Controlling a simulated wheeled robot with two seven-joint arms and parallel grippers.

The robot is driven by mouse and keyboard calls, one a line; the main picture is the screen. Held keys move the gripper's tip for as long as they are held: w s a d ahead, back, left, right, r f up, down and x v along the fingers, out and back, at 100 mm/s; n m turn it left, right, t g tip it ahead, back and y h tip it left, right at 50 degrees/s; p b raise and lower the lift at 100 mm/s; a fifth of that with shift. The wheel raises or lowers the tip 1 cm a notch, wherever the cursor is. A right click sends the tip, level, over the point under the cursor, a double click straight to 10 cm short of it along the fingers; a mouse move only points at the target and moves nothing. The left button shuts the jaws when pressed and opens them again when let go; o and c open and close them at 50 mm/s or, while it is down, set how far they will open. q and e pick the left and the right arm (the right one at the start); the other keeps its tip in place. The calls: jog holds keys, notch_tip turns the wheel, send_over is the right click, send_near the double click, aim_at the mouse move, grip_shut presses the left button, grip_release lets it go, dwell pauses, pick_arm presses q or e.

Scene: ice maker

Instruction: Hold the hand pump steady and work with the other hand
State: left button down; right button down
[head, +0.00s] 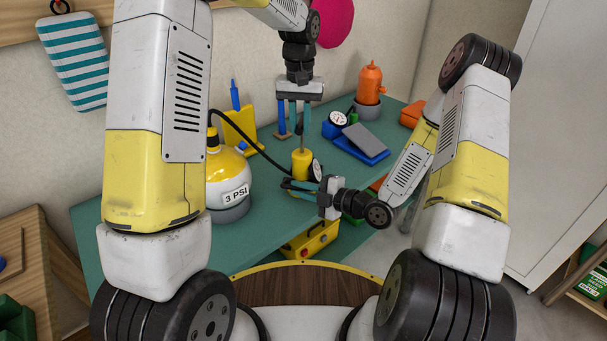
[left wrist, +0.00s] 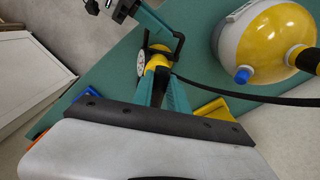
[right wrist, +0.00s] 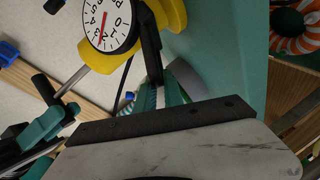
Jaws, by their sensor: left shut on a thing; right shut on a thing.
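The hand pump (head: 301,163) is a yellow cylinder with a thin upright rod and a round white gauge (right wrist: 108,22) on its side. It stands on the green table. My left gripper (head: 303,122) is above it, pointing down, shut on the pump's top handle (right wrist: 45,88); in the head view the fingers largely hide this handle. My right gripper (head: 292,185) reaches in from the right, shut on the black side handle (right wrist: 149,40) of the pump body. A black hose (head: 250,143) runs from the pump to a yellow-and-grey tank (head: 228,172) labelled 3 PSI.
The green table (head: 105,208) has a yellow holder (head: 240,128) behind the tank. A yellow box (head: 312,240) sits below the front edge.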

pick_arm(q)
jog(key=shift+r, duration=0.6)
send_over(301, 158)
jog(key=shift+w+f, duration=0.1)
jog(key=shift+f, duration=2.55)
jog(key=c, duration=1.7)
grip_release()
jog(key=shift+f, duration=0.2)
jog(key=o, duration=0.4)
jog(key=shift+r, duration=0.1)
jog(key=shift+r, duration=3.5)
jog(key=shift+r, duration=3.45)
